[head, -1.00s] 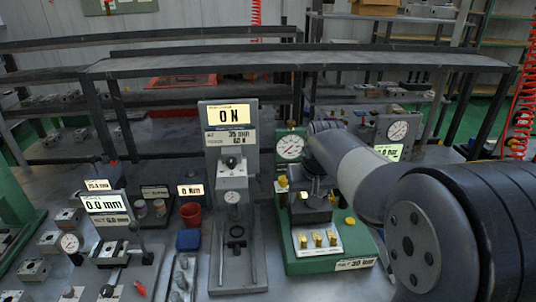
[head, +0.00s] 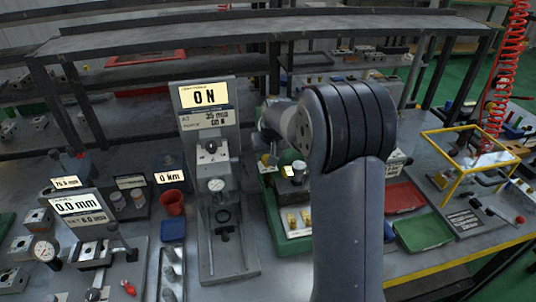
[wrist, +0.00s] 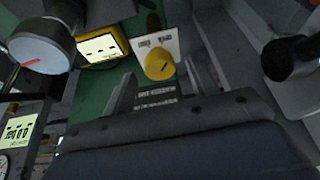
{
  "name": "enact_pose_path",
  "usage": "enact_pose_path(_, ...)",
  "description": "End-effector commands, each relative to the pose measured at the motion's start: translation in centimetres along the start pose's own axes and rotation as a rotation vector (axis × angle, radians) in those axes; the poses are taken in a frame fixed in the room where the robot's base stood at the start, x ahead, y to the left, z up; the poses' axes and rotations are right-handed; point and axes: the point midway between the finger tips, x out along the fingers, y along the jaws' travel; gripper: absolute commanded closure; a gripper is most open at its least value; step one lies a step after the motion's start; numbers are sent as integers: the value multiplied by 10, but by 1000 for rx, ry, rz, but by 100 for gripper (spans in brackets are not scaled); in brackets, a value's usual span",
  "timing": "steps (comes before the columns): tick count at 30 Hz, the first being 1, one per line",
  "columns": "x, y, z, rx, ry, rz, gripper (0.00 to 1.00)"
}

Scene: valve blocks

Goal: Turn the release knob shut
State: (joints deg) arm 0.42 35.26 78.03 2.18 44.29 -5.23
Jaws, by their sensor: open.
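In the wrist view a round yellow knob (wrist: 158,64) with a dark slot mark sits on a white plate (wrist: 152,42) with dark markings, on a green surface. I take it to be the release knob, but its lettering is too small to read. My gripper (wrist: 158,86) is open. Its two dark fingers point towards the knob, one on each side in the picture, and I cannot see them touch it.
A dark cylinder (wrist: 290,56) is at right. In the head view a grey force stand (head: 218,190) stands left of the station, with a red tray (head: 403,197) at right.

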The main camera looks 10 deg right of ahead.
Motion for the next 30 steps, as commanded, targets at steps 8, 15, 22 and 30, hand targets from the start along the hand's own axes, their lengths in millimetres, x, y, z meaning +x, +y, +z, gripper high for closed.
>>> enact_pose_path(8,12,0,0,0,1,0,45)
enact_pose_path(15,12,0,0,0,1,0,50)
enact_pose_path(22,11,0,0,0,0,0,69)
enact_pose_path(30,11,0,0,0,0,0,89)
